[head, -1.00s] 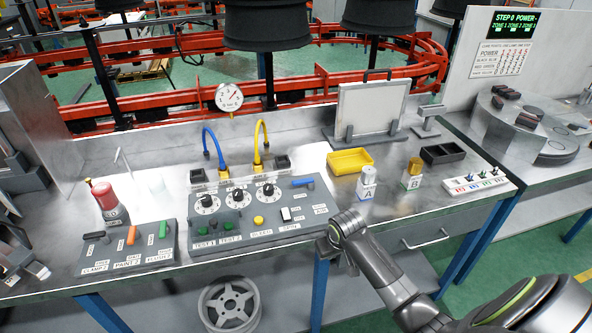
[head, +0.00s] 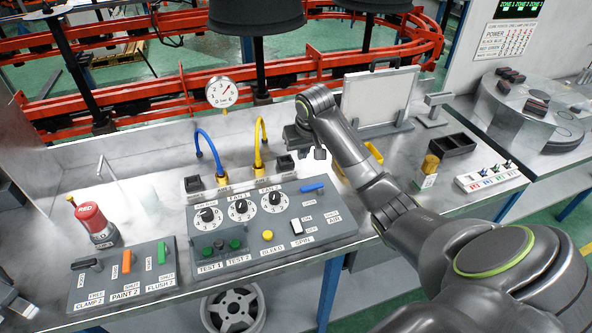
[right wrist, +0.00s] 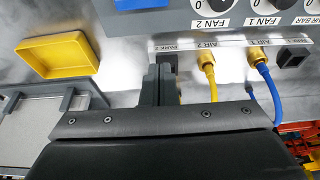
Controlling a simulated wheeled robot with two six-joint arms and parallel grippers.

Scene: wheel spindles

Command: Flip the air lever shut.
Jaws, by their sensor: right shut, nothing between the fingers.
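The air lever (head: 313,187) is a blue handle at the upper right of the grey control panel (head: 345,228), above the AIR label. It lies nearly flat, pointing left to right. Part of a blue piece (right wrist: 140,4) shows at the top edge of the right wrist view. My right gripper (head: 311,152) is behind the panel and above the bench, up and to the left of the lever, apart from it. Its fingers point down and are shut and empty. The fingers (right wrist: 163,82) also show in the right wrist view. My left gripper is not in view.
Blue (head: 208,150) and yellow (head: 258,142) hoses stand left of my gripper. A yellow tray (right wrist: 60,52) and a white framed board (head: 378,97) are nearby. My right arm crosses over the bench. Knobs (head: 240,207) and switches fill the panel left of the lever.

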